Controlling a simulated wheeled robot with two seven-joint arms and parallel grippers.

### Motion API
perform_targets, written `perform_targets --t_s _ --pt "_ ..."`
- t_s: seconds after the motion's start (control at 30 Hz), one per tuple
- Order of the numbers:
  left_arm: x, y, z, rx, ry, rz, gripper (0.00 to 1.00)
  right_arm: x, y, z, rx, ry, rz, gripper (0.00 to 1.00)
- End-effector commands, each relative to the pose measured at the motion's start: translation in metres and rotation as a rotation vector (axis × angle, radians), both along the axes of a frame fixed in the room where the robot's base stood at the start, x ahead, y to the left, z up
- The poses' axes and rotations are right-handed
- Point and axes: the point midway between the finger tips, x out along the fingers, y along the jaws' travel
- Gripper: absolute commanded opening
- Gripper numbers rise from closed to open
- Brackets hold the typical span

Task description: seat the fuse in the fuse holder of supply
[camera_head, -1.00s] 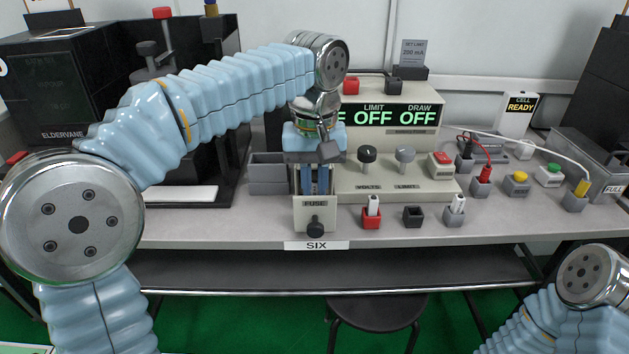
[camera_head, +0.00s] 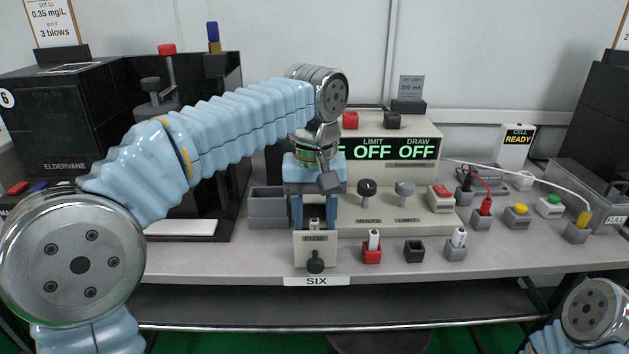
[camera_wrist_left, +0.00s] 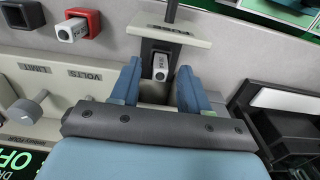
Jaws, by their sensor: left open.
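The supply (camera_head: 388,180) is a beige unit with a green-lit display reading OFF. Its fuse holder (camera_head: 315,252) is a beige block marked FUSE with a black knob at the front. A small white fuse (camera_head: 314,225) stands at the top of the holder; it shows in the left wrist view (camera_wrist_left: 159,69) in the slot behind the FUSE label. I cannot tell how deep it sits. My left gripper (camera_head: 314,215) is open, with one blue finger on each side of the fuse and apart from it. It also shows in the left wrist view (camera_wrist_left: 159,85). My right gripper is out of view.
A red block (camera_head: 372,254) and a grey block (camera_head: 456,252) each hold a white piece. An empty black block (camera_head: 414,252) stands between them. Grey bins (camera_head: 268,204) stand left of the supply. Plugs and leads lie at right.

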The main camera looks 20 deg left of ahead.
Motion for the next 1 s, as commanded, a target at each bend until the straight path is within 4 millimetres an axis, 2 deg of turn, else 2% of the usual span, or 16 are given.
perform_targets --t_s 0.03,0.3,0.5,0.67,1.0 --pt "0.0 0.0 0.013 -0.001 -0.002 0.0 0.46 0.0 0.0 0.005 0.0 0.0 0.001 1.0" --pt "0.001 -0.001 0.081 -0.001 -0.002 0.0 0.46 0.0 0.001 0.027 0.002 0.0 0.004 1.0" --pt "0.0 0.0 0.114 0.0 0.0 0.0 0.46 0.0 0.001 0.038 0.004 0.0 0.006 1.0" --pt "0.0 0.0 0.122 0.0 0.0 0.0 0.46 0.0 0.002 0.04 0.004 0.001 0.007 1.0" --pt "0.0 0.0 0.122 0.0 0.0 0.0 0.46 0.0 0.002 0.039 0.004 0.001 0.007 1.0"
